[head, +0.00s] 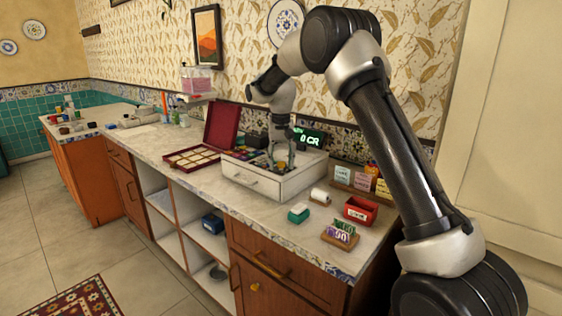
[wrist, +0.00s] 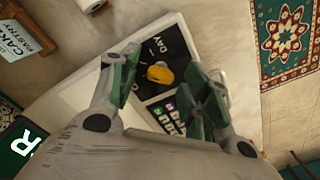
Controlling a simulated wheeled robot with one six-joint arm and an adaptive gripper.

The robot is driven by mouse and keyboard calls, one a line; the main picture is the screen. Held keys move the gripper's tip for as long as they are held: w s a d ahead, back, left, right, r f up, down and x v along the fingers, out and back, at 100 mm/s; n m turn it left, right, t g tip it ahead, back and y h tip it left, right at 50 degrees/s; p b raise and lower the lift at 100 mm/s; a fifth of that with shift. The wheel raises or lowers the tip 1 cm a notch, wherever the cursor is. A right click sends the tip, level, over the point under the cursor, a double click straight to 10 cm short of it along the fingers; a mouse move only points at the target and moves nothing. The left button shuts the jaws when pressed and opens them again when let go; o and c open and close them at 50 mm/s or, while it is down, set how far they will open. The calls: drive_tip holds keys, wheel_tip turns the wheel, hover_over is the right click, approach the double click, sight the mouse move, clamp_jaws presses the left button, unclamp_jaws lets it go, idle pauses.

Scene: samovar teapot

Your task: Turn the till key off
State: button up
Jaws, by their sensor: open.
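The till (head: 255,184) is a white box with a front drawer, standing on the marble counter. A green-lit display (head: 308,138) rises at its back right. The till key (wrist: 160,74) is a yellow-orange knob on a black panel (wrist: 170,48) that carries the word DAY and white marks. Its exact setting is hard to tell. My gripper (wrist: 163,80) is open, pointing down over the till. Its green-padded fingers stand on either side of the key, apart from it as far as I can see. In the head view my gripper (head: 281,158) partly hides the panel.
An open red box (head: 222,126) stands left of the till. A paper roll (head: 320,196), a green-and-white block (head: 299,212), a red tray (head: 361,209) and a card holder (head: 341,235) lie to its right. Till buttons (wrist: 170,115) sit close to the key.

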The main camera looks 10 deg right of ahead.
drive_tip(key=c, duration=1)
drive_tip(key=shift+c, duration=0.2)
drive_tip(key=shift+n, duration=0.4)
drive_tip(key=n, duration=0.3)
drive_tip(key=shift+n, duration=2.6)
drive_tip(key=o, duration=1)
